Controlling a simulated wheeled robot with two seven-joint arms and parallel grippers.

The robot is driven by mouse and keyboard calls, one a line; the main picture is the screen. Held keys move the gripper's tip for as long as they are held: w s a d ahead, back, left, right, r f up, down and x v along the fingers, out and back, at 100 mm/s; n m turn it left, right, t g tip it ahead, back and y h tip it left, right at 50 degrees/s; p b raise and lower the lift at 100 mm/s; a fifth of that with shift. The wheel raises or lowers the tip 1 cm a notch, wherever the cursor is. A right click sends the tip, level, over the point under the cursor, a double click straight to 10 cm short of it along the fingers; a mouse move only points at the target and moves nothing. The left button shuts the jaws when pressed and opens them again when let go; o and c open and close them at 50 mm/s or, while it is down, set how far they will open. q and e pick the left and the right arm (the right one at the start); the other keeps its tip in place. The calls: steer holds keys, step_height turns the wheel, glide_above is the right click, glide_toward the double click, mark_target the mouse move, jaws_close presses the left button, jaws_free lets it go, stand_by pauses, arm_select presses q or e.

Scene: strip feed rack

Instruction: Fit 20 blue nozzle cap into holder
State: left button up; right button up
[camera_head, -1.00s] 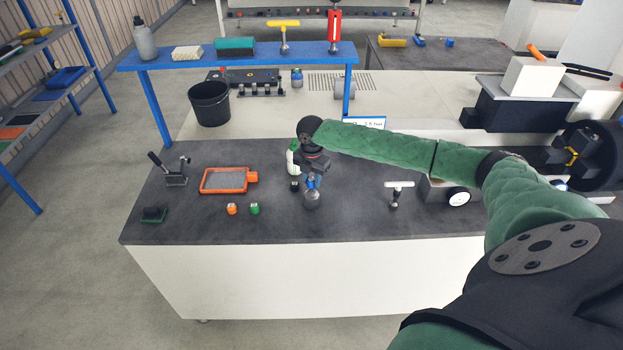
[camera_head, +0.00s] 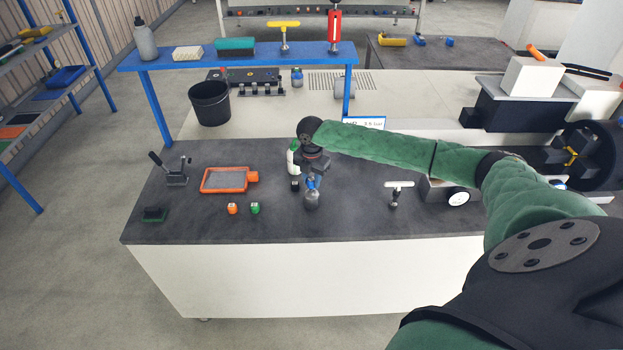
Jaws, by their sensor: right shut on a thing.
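My right gripper (camera_head: 313,180) comes down over the middle of the dark bench top (camera_head: 345,222) from the wrist at the end of the green arm. It is shut on the small blue nozzle cap (camera_head: 311,184), which is mostly hidden between the fingers. Directly below is a dark grey rounded holder (camera_head: 311,201), standing upright on the bench. The cap is at the holder's top; I cannot tell whether it is seated or just touching. My left gripper is not in view.
A white and green bottle (camera_head: 292,160) stands close behind the gripper. An orange-framed tray (camera_head: 224,180), an orange cap (camera_head: 232,208) and a green cap (camera_head: 255,208) lie to the left. A white T-handled tool (camera_head: 397,189) stands to the right. The front bench strip is clear.

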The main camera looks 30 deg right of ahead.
mark_target(311, 180)
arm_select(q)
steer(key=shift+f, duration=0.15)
arm_select(e)
steer(key=shift+f, duration=0.95)
steer(key=o, duration=1)
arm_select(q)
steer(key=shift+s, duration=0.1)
arm_select(e)
steer(key=shift+o, duration=0.2)
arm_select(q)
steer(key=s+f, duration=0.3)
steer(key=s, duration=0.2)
arm_select(e)
steer(key=shift+r+b, duration=0.5)
steer(key=shift+r, duration=0.05)
step_height(311, 180, up, 6)
steer(key=shift+f+b, duration=0.25)
steer(key=shift+b, duration=0.95)
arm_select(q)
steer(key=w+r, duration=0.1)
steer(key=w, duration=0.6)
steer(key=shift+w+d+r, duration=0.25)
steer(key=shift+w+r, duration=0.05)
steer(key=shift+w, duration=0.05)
arm_select(e)
steer(key=shift+r, duration=0.6)
